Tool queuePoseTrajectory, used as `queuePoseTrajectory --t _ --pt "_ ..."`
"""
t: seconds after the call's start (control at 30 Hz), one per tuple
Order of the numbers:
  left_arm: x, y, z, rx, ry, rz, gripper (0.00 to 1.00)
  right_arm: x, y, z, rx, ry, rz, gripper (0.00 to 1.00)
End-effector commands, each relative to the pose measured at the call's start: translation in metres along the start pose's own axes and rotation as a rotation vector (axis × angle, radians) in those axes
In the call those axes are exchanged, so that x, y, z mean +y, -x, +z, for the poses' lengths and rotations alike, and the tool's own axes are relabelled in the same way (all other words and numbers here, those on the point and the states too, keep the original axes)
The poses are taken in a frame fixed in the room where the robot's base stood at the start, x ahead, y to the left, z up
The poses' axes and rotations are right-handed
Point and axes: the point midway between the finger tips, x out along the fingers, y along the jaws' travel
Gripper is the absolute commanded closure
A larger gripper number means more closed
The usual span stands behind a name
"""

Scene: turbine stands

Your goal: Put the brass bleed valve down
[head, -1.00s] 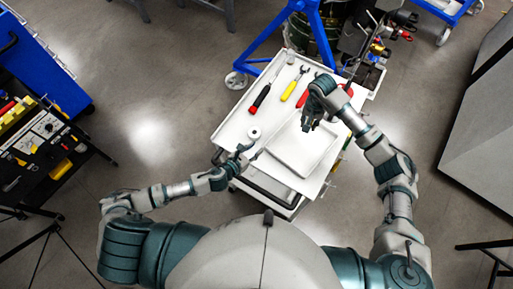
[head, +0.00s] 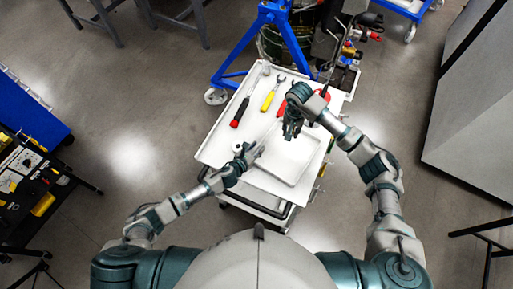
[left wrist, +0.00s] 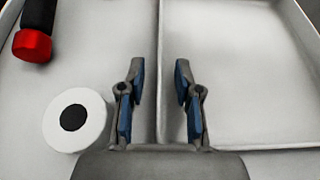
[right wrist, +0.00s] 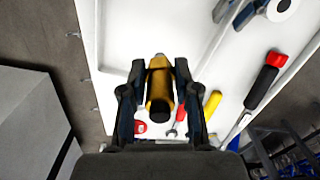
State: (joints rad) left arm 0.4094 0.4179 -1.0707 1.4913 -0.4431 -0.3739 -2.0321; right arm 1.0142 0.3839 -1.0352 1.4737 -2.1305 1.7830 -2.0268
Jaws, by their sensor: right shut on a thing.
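The brass bleed valve (right wrist: 160,88) is a short golden cylinder with a dark end, between the fingers of my right gripper (right wrist: 158,88) in the right wrist view. My right gripper is shut on it, above the white cart top. In the head view my right gripper (head: 290,130) is over the far part of the shallow white tray (head: 310,170), and the valve is hard to make out there. My left gripper (left wrist: 159,95) is open and empty over the cart, beside a white ring with a dark centre (left wrist: 74,118); in the head view it also shows (head: 252,152).
A blue stand (head: 235,80) is behind the cart. A grey cabinet (head: 470,120) is at the right.

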Motion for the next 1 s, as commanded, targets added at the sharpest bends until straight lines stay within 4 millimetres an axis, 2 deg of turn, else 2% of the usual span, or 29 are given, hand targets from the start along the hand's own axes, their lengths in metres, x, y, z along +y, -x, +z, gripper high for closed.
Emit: queuePoseTrajectory --t 0.13,0.17,0.2,0.3,0.57,0.67,0.83,1.0 --pt "0.000 0.000 0.000 0.000 0.000 0.000 0.67 0.000 0.000 0.000 0.000 0.000 0.000 1.00" --pt "0.000 0.000 0.000 0.000 0.000 0.000 0.69 0.000 0.000 0.000 0.000 0.000 0.000 1.00" --pt "0.000 0.000 0.000 0.000 0.000 0.000 0.79 0.000 0.000 0.000 0.000 0.000 0.000 1.00" --pt "0.000 0.000 0.000 0.000 0.000 0.000 1.00 0.000 0.000 0.000 0.000 0.000 0.000 1.00" --pt "0.000 0.000 0.000 0.000 0.000 0.000 1.00 0.000 0.000 0.001 0.003 0.022 0.000 1.00" --pt "0.000 0.000 0.000 0.000 0.000 0.000 1.00 0.003 -0.001 0.006 0.017 0.156 0.003 1.00" --pt "0.000 0.000 0.000 0.001 0.000 0.000 1.00 0.013 -0.009 0.026 0.015 0.469 0.004 1.00" --pt "0.000 0.000 0.000 0.001 0.000 0.000 1.00 0.019 -0.036 0.039 -0.005 0.604 0.000 1.00"
